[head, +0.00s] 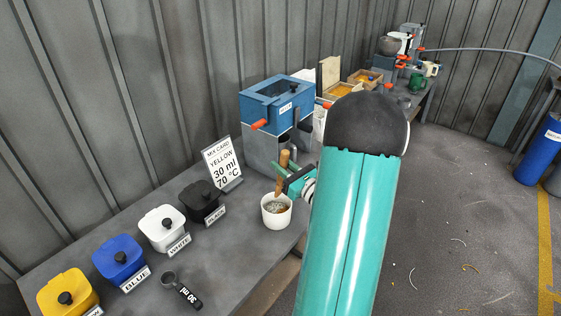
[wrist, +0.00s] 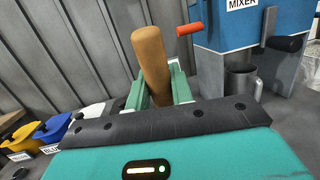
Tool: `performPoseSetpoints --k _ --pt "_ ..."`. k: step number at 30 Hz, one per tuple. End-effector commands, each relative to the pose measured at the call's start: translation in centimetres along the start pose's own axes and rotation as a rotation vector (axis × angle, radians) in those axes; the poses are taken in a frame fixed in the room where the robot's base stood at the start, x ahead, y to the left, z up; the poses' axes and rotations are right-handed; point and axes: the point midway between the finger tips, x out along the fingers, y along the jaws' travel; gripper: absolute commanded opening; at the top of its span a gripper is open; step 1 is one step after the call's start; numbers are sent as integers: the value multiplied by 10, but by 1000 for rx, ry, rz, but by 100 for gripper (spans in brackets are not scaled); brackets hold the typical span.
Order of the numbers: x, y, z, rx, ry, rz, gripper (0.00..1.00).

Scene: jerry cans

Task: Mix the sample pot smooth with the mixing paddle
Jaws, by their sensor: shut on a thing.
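The sample pot (head: 276,212) is a small white cup on the grey bench, with brownish and grey contents showing inside. The mixing paddle (head: 281,172) has a brown wooden handle and stands nearly upright over the pot, its lower end at the pot's mouth. Whether its tip touches the contents is hard to tell. My gripper (head: 292,180) is shut on the paddle's handle, just above the pot. In the wrist view the handle (wrist: 152,65) rises between the green fingers (wrist: 158,92), leaning slightly left. The pot is hidden in the wrist view.
A blue mixer (head: 278,98) on a grey stand is behind the pot. A mix card (head: 222,163) reads yellow, 30 ml, 70 °C. Yellow (head: 67,292), blue (head: 119,258), white (head: 162,228) and black (head: 200,202) tubs line the bench. A measuring scoop (head: 181,290) lies in front.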

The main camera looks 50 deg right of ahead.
Motion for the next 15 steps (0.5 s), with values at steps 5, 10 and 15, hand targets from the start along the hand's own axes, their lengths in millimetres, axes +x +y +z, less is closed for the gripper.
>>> performPoseSetpoints --k 5,10,15 --pt "-6 0 -14 2 1 1 0" --pt "-9 1 -27 2 1 2 0" --pt "-10 2 -41 2 1 1 0"
